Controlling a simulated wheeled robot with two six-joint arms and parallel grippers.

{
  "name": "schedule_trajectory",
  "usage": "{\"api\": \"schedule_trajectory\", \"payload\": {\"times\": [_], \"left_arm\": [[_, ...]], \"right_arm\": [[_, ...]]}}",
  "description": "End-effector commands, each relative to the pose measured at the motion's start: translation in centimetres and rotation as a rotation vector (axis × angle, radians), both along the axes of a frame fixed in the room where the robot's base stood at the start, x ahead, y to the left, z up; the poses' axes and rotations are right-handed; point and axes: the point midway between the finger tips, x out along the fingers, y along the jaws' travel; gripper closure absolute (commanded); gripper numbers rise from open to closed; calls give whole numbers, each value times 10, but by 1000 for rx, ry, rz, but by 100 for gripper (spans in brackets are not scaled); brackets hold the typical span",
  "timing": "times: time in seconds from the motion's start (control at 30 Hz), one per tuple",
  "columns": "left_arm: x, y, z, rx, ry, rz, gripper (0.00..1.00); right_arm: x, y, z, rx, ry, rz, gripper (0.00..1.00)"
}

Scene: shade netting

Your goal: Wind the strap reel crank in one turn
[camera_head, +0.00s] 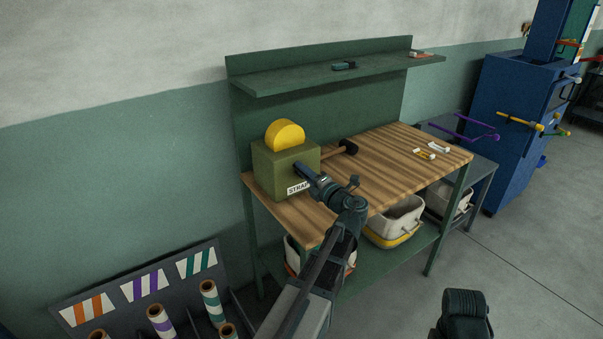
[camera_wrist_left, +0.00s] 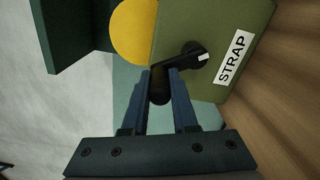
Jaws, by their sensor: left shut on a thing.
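The strap reel is an olive-green box (camera_head: 275,168) with a yellow drum (camera_head: 285,135) on top. It stands at the left end of the workbench with a white STRAP label. In the left wrist view the black crank (camera_wrist_left: 180,58) has a white mark at its hub, and its arm reaches to a black handle (camera_wrist_left: 160,90). My left gripper (camera_head: 305,168) is at the front of the box. In the left wrist view its two fingers (camera_wrist_left: 163,97) are shut on the crank handle. In the head view my gripper hides the crank.
The wooden benchtop (camera_head: 385,165) holds a dark-headed mallet (camera_head: 345,149) right of the box and small white and yellow items (camera_head: 425,154). A green shelf (camera_head: 290,82) is above. Bins (camera_head: 400,215) sit below. A rack of striped rolls (camera_head: 160,320) stands lower left.

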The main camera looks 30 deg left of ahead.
Motion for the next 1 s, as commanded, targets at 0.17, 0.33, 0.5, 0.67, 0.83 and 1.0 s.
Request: {"api": "schedule_trajectory", "payload": {"times": [0.17, 0.33, 0.5, 0.67, 0.83, 1.0], "left_arm": [[4, -1, 2, 29, 72, 0, 100], [5, -2, 3, 44, 108, 0, 100], [6, -3, 3, 50, 124, 0, 100], [6, -3, 3, 51, 126, -1, 100], [6, -3, 3, 51, 125, -1, 100], [6, -3, 3, 51, 125, -1, 50]], "right_arm": [[0, 0, 3, 0, 0, 0, 50], [0, 0, 3, 0, 0, 0, 50], [0, 0, 4, 0, 0, 0, 50], [0, 0, 4, 0, 0, 0, 50], [0, 0, 4, 0, 0, 0, 50], [0, 0, 4, 0, 0, 0, 50]]}}
